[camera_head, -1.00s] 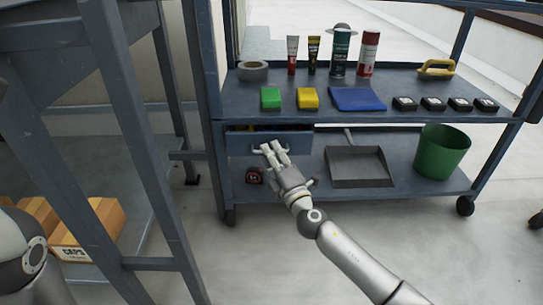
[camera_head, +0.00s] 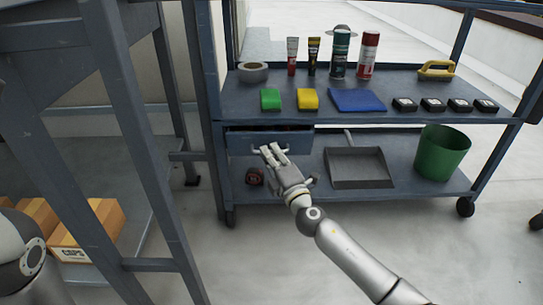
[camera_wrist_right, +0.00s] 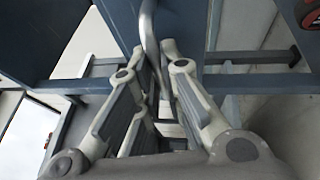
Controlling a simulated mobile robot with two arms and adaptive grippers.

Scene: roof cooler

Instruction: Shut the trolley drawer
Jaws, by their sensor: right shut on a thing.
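The trolley drawer (camera_head: 296,142) is a blue-grey box under the left part of the trolley's upper shelf. A dark strip shows above its front, and I cannot tell exactly how far it stands out. My right gripper (camera_head: 270,152) is at the drawer's front, its fingers closed on the drawer handle. In the right wrist view the handle (camera_wrist_right: 149,35) is a curved grey bar running down between the fingers (camera_wrist_right: 159,75). The fingers hide part of the handle. My left gripper is out of view; only part of my left arm shows at the lower left.
The trolley's upper shelf (camera_head: 290,103) carries tape, tubes, cans, coloured pads and small black boxes. The lower shelf holds a red-and-black tape measure (camera_head: 254,177), a dustpan (camera_head: 358,168) and a green bin (camera_head: 441,152). A blue-grey frame with cardboard boxes (camera_head: 88,232) stands left.

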